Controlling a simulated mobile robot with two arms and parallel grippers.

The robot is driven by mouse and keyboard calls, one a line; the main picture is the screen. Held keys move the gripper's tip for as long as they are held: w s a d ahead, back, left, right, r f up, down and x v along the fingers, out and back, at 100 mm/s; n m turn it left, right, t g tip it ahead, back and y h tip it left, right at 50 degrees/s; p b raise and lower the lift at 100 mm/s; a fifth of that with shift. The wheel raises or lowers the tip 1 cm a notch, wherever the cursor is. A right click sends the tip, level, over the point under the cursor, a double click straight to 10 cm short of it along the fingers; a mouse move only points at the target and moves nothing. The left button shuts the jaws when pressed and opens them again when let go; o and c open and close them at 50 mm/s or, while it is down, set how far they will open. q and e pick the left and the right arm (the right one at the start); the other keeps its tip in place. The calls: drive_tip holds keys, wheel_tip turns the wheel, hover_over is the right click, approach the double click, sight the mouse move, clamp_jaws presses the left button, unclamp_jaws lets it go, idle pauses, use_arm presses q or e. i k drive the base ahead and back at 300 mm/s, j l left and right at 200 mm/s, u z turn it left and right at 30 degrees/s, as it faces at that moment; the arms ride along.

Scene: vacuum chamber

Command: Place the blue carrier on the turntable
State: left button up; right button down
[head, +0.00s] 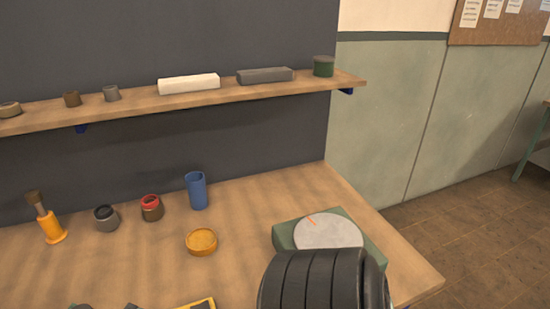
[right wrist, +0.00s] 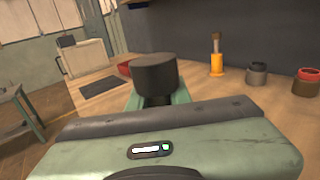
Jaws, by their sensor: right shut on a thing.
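The turntable (head: 330,231) is a pale grey disc with an orange mark on a green base, at the right of the bench in the head view. Its disc looks empty, though my black ribbed arm part covers its lower front. A blue cylinder (head: 196,190) stands upright at the back of the bench, left of the turntable; it is the only blue object standing there. In the right wrist view my right gripper (right wrist: 157,100) is shut on a dark grey cylinder (right wrist: 154,74), whose colour does not look blue. My left gripper is not clearly seen.
Left of the blue cylinder stand a red-rimmed jar (head: 151,207), a grey jar (head: 106,218) and a yellow-handled brush (head: 48,221). A round yellow dish (head: 201,241) lies in front. A shelf (head: 130,105) with several items hangs above. Bare bench lies between dish and turntable.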

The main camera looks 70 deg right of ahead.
sight(328, 236)
drive_tip(key=k+l+z, duration=0.1)
drive_tip(key=k+z, duration=0.4)
drive_tip(key=j+z, duration=0.1)
drive_tip(key=z, duration=0.8)
drive_tip(key=j+z, duration=0.15)
drive_tip(key=z, duration=0.25)
drive_tip(key=j, duration=0.6)
drive_tip(key=k+j+z, duration=0.1)
drive_tip(key=j, duration=0.5)
